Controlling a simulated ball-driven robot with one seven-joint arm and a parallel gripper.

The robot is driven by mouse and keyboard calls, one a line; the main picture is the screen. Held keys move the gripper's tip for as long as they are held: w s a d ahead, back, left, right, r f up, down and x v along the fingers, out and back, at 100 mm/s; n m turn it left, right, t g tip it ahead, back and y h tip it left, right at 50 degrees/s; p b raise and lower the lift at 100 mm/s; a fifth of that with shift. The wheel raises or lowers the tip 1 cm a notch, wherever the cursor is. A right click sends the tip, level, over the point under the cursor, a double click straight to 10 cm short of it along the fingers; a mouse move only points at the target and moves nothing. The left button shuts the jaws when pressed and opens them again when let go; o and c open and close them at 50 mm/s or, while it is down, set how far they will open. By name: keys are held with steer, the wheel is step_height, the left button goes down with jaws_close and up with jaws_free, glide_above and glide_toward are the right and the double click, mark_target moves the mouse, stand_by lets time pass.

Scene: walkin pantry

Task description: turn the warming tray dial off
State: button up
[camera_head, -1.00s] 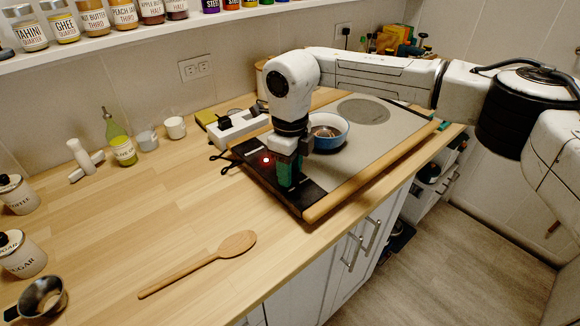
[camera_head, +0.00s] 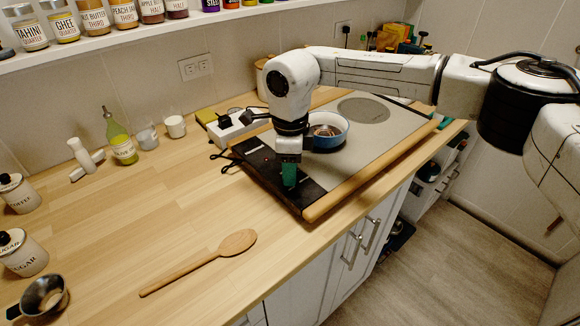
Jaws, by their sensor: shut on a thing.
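The warming tray (camera_head: 385,140) lies on the wooden counter, with a grey top, a black control strip (camera_head: 312,196) at its left end and a wooden rail along the front. My gripper (camera_head: 289,184) points down at the black strip, with green fingertips. It is shut on the tray's dial, which the fingers hide. The dial's setting cannot be seen. A small dim red spot shows on the strip left of the gripper. A blue bowl (camera_head: 330,142) with something brown in it stands on the tray just behind and right of my gripper.
A white power strip (camera_head: 230,127) with black cords lies behind the tray. A wooden spoon (camera_head: 200,263) lies on the open counter at front left. A green-yellow oil bottle (camera_head: 122,146), cups and white canisters stand further left. Cabinet doors are below the counter edge.

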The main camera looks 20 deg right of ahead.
steer(key=o, duration=1.1)
steer(key=shift+c, duration=0.2)
step_height(320, 180, up, 11)
steer(key=shift+b, duration=0.4)
steer(key=shift+f, duration=0.1)
